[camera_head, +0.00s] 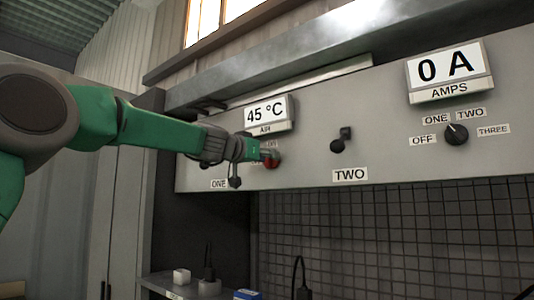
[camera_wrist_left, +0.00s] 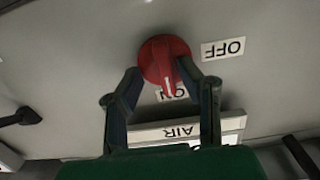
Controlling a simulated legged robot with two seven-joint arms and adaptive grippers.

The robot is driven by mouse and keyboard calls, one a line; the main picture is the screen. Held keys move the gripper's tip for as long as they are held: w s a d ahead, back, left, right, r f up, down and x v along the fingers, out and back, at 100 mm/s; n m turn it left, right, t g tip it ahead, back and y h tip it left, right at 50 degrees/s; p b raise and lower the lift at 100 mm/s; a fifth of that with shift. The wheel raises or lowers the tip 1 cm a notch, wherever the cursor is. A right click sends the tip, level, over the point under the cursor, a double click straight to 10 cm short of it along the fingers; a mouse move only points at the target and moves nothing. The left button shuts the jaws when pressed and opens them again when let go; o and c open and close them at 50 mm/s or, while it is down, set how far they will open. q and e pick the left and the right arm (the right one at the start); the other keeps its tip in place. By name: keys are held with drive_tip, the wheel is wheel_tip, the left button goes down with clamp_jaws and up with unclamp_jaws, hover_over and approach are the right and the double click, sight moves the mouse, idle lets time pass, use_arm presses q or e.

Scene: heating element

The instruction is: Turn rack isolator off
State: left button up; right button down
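The rack isolator is a red rotary knob (camera_head: 272,160) on the grey panel, below the AIR display; it also shows in the left wrist view (camera_wrist_left: 158,52). Its white mark points at the ON label (camera_wrist_left: 172,93), and the OFF label (camera_wrist_left: 222,48) is to its right there. My left gripper (camera_head: 266,154) is at the knob. In the left wrist view its two fingers (camera_wrist_left: 162,73) are spread, one on each side of the knob's lower half. Whether they touch it I cannot tell. My right gripper is in neither view.
The panel also bears a 45 °C display (camera_head: 265,110), a 0 A display (camera_head: 446,68), a black rotary selector (camera_head: 456,134), and black switches by ONE (camera_head: 235,182) and TWO (camera_head: 338,146). A shelf (camera_head: 165,284) and wire mesh (camera_head: 390,235) are below.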

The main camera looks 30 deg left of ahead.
use_arm(q)
drive_tip(key=shift+a, duration=0.1)
drive_tip(key=shift+a, duration=0.4)
clamp_jaws()
drive_tip(key=shift+d, duration=0.2)
